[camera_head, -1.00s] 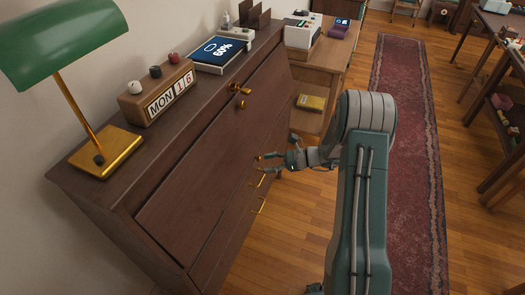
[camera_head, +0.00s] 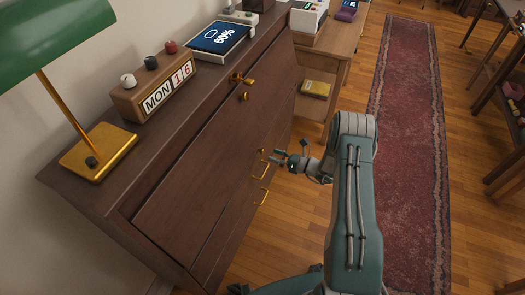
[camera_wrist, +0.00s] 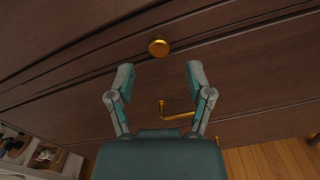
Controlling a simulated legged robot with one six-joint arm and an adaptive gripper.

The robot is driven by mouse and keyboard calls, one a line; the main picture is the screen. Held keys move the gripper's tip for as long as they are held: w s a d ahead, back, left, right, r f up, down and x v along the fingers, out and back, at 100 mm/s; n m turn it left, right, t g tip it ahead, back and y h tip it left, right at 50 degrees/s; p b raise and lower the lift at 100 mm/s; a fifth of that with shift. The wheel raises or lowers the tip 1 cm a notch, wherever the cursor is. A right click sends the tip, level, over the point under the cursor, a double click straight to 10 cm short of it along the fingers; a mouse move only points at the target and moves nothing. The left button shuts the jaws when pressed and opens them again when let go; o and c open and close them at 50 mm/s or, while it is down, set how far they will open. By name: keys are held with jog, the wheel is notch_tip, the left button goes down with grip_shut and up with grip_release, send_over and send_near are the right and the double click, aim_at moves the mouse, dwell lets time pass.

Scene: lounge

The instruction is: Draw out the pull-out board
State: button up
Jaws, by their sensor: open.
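The dark wooden cabinet (camera_head: 190,160) has a sloping front panel, with drawers below it. In the wrist view a round brass knob (camera_wrist: 158,47) sits on a narrow horizontal strip of the front, which looks like the pull-out board (camera_wrist: 215,45); it looks flush with the front. My gripper (camera_wrist: 160,75) is open and empty. Its two fingers stand apart, pointing at the front, with the knob just beyond and between their tips, not visibly touched. In the head view my gripper (camera_head: 279,157) is beside the cabinet front near the brass drawer handles (camera_head: 263,190). This knob cannot be made out there.
A drawer handle (camera_wrist: 178,115) shows below the knob, between my fingers. Wooden floor is clear towards the red rug (camera_head: 410,150).

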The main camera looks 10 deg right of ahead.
aim_at(263, 151)
jog(key=x, duration=0.5)
jog(key=shift+w+a, duration=0.15)
grip_shut()
